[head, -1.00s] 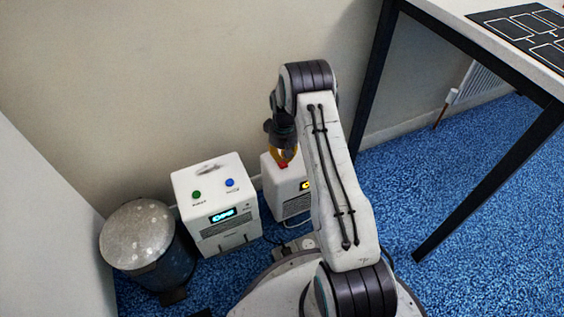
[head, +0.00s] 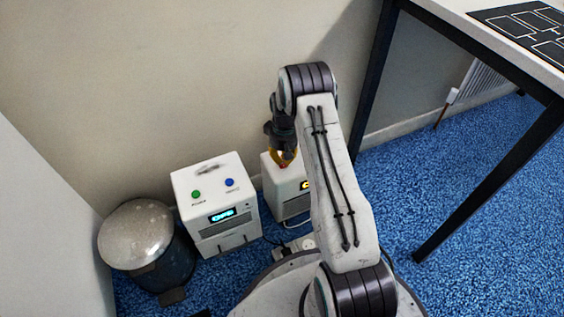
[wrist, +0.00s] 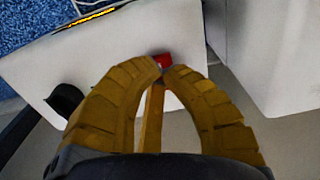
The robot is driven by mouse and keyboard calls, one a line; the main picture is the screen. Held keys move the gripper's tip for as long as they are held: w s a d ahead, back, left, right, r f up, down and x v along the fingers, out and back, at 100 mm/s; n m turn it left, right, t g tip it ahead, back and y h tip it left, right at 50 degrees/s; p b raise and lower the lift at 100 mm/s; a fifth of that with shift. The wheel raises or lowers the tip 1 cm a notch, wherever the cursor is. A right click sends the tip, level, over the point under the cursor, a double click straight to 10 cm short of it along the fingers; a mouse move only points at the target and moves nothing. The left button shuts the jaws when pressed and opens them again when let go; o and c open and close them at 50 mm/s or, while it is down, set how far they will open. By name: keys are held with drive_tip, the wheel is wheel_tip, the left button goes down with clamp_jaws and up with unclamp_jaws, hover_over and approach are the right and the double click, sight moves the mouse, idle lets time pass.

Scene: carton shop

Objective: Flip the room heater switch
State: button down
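A white box unit (head: 287,181) with an orange display stands against the wall, partly hidden behind my arm. A small red switch (wrist: 163,60) sits on its top face in the wrist view. My gripper (head: 284,162) points down over this top face. In the wrist view my gripper's yellow fingers (wrist: 164,70) curve together, and their tips meet at the near edge of the red switch. Nothing is held between them. Whether the tips touch the switch is hard to tell. In the head view the fingers mostly hide the switch.
A second white unit (head: 208,190) with green and blue buttons and a blue display stands close on the left. A metal pedal bin (head: 140,235) is left of that. A dark-legged table (head: 480,185) stands at right. Blue carpet is clear beneath it.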

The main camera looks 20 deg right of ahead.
sight(283, 165)
drive_tip(key=shift+f+b, duration=0.75)
drive_tip(key=shift+f, duration=0.35)
idle(0.5)
drive_tip(key=shift+r, duration=0.15)
drive_tip(key=shift+r+p, duration=2.3)
drive_tip(key=shift+r, duration=1.1)
